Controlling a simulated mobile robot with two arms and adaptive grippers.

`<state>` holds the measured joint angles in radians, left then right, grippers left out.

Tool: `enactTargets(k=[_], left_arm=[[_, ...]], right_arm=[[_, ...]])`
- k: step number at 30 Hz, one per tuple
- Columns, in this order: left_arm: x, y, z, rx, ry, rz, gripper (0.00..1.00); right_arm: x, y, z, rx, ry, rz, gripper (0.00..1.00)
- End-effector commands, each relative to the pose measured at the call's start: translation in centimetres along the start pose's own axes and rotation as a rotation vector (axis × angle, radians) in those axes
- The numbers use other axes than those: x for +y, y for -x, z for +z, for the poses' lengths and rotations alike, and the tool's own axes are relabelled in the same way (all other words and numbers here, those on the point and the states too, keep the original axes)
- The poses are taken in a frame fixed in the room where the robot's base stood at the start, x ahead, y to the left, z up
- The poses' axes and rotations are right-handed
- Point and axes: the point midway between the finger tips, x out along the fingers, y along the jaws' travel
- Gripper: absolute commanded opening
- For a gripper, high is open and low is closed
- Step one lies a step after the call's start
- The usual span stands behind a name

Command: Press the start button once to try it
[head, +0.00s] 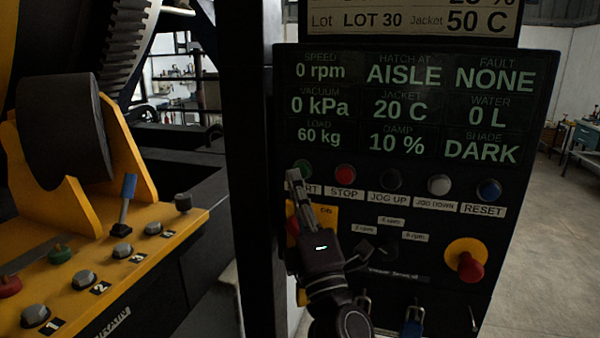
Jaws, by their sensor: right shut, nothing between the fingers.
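The green start button (303,167) is at the left end of the button row on the dark control panel (520,150). Its label is partly covered, with only the last letters showing. My right gripper (295,178) is shut and empty, its fingertips just below and left of the green button in the picture, overlapping its lower edge. I cannot tell whether the tips touch the button. The display (410,105) reads 0 rpm, 0 kPa, 60 kg, hatch at aisle and fault none. My left gripper is not in view.
Red stop (345,174), jog up (391,180), white jog down (439,185) and blue reset (489,190) buttons run to the right. A red emergency knob (470,266) sits lower right. A yellow valve console (100,260) is at left. Open floor (555,260) lies right.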

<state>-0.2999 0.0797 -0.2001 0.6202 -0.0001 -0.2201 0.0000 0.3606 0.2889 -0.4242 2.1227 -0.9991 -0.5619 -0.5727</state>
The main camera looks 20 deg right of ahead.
Motion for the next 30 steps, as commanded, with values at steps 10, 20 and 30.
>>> enactTargets(k=[10,20,30], left_arm=[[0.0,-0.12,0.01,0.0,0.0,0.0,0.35],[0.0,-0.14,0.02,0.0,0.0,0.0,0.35],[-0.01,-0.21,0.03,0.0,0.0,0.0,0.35]], right_arm=[[-0.37,-0.57,0.42,-0.001,0.0,0.0,0.0],[-0.4,-0.61,0.45,0.0,0.0,0.0,0.0],[-0.58,-0.89,0.64,0.0,0.001,0.001,0.0]])
